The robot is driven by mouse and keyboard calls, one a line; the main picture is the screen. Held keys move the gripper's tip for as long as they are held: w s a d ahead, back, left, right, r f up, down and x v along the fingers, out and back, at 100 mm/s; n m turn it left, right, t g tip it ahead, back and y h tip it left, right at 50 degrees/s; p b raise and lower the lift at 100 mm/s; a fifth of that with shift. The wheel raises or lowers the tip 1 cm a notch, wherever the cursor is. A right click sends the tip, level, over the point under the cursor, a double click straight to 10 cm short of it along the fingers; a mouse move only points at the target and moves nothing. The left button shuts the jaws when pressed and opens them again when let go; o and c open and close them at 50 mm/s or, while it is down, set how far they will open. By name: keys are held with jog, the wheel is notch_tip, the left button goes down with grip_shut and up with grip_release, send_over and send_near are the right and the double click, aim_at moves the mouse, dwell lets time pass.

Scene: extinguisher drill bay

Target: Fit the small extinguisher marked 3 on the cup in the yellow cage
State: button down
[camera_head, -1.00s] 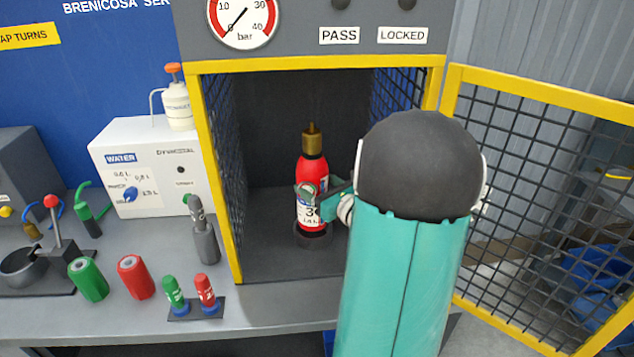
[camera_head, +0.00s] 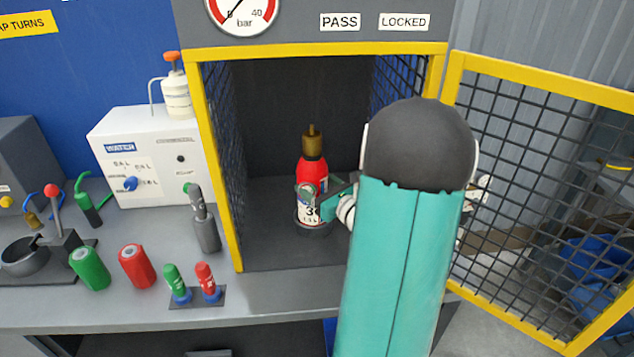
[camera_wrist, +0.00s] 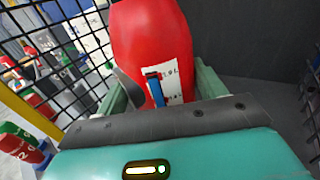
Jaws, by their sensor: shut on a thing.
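The small red extinguisher (camera_head: 313,173), with a brass top and a white label reading 3, stands upright inside the yellow cage (camera_head: 215,170). My gripper (camera_head: 318,199) is shut around its lower body, coming in from the right. In the wrist view the red body (camera_wrist: 150,45) sits between my fingers, with part of its label and a blue strip showing. The dark cup (camera_head: 313,234) shows only as a low rim at the extinguisher's foot. The foot overlaps the cup in view; I cannot tell whether it is fully seated.
The mesh door (camera_head: 545,190) stands open at the right. My arm hides the cage's right front. On the bench left of the cage are a grey extinguisher (camera_head: 205,225), a small stand with green and red pieces (camera_head: 197,297), two cylinders (camera_head: 137,266) and a white box (camera_head: 150,155).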

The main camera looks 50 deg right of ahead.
jog(key=shift+f, duration=0.6)
jog(key=shift+c, duration=0.8)
grip_release()
jog(key=shift+o, duration=0.2)
jog(key=shift+f, duration=0.3)
jog(key=s+a, duration=0.1)
jog(key=s, duration=1.2)
jog(key=shift+s+a+r, duration=0.2)
jog(key=shift+s+a, duration=0.1)
jog(key=shift+s, duration=0.05)
